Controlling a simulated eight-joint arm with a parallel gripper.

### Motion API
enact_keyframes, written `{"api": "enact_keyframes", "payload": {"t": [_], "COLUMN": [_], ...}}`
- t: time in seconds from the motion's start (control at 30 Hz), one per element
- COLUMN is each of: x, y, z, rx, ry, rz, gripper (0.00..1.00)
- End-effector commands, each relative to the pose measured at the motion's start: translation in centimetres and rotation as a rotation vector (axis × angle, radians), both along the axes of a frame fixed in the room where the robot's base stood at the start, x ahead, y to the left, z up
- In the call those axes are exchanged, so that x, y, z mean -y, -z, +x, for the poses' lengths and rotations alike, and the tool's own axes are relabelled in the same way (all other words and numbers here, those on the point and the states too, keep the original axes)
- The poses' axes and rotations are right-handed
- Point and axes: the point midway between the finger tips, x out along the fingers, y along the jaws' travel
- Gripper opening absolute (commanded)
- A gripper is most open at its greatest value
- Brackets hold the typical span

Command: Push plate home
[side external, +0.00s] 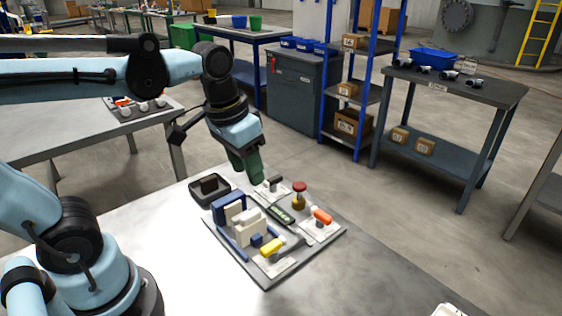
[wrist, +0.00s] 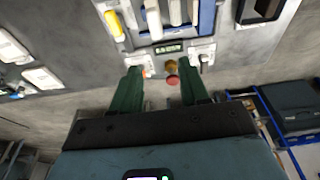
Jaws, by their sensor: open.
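The filter press stands on a grey board (side external: 267,284). Its pale plates (side external: 250,228) stand upright between blue rails, beside a blue end block (side external: 228,206). In the wrist view several pale plates (wrist: 154,20) show at the top, with visible gaps between some of them; the blue block (wrist: 207,14) is at their right. My gripper (side external: 256,180) is above the far side of the board, pointing down, apart from the plates. In the wrist view its two green fingers (wrist: 160,75) are wide apart with nothing held between them. Which plate is out of place I cannot tell.
A red-topped knob (side external: 299,188), an orange handle (side external: 322,215), a yellow handle (side external: 272,245) and a small green display (side external: 281,214) sit on the board. A black tray (side external: 197,198) lies at its back left.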

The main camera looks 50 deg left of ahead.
Motion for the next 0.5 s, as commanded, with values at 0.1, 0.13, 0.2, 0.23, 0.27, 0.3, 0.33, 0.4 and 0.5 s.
{"api": "enact_keyframes", "payload": {"t": [0.1, 0.13, 0.2, 0.23, 0.27, 0.3, 0.33, 0.4, 0.5], "x": [0.3, 0.3, 0.4, 0.4, 0.4, 0.4, 0.4, 0.4, 0.4], "y": [-1.3, -1.5, -1.9, -2.0, -2.0, -2.0, -1.9, -1.4, -0.4], "z": [0.0, 0.0, -0.1, -0.1, -0.1, -0.2, -0.2, -0.2, -0.2], "rx": [-0.128, -0.152, -0.192, -0.205, -0.213, -0.22, -0.223, -0.224, -0.222], "ry": [0.001, 0.0, 0.0, 0.0, 0.0, -0.001, -0.001, -0.001, -0.001], "rz": [0.002, 0.003, 0.005, 0.005, 0.006, 0.006, 0.006, 0.006, 0.006], "gripper": [0.45, 0.45, 0.45, 0.45, 0.45, 0.45, 0.45, 0.45, 0.45]}}
